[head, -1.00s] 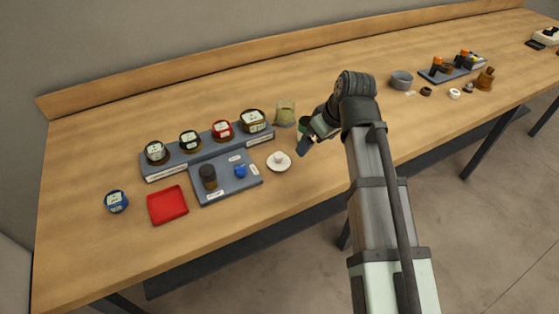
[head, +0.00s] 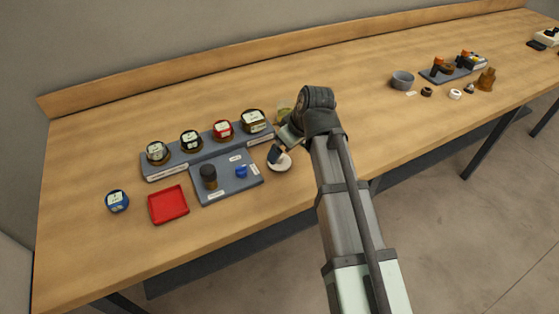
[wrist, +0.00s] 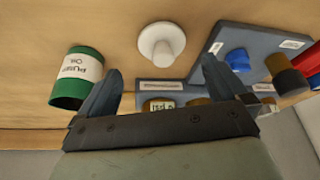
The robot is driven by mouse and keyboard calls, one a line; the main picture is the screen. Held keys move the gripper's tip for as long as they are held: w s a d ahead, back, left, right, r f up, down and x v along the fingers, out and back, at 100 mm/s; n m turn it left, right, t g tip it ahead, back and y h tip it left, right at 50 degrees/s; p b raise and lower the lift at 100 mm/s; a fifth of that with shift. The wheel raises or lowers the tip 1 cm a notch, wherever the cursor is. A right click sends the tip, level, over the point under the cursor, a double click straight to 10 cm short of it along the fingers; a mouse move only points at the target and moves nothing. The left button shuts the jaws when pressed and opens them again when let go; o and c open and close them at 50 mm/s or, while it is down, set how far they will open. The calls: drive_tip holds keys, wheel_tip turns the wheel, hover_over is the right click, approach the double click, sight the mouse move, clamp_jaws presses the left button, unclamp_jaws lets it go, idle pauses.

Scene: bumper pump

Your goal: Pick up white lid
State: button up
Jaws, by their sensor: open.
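The white lid (head: 281,166), a round disc with a raised knob, lies on the wooden table just right of the grey-blue tray. My gripper (head: 275,155) is at the lid in the head view and covers part of it. In the wrist view the whole lid (wrist: 152,37) shows, knob toward the camera. It lies ahead of my open fingers (wrist: 161,72), roughly centred between them and apart from both. Nothing is between the fingers.
A grey-blue tray (head: 242,186) holds a dark-capped bottle (head: 209,177) and a blue piece (head: 241,171). Several labelled jars stand on a rack (head: 160,174) behind it. A red tray (head: 168,204) lies left. A green labelled can (wrist: 68,94) is near the left finger in the wrist view.

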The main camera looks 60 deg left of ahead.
drive_tip(key=shift+s+x, duration=0.2)
drive_tip(key=shift+x, duration=2.65)
drive_tip(key=shift+r, duration=0.1)
drive_tip(key=shift+c, duration=0.3)
drive_tip(key=c, duration=1)
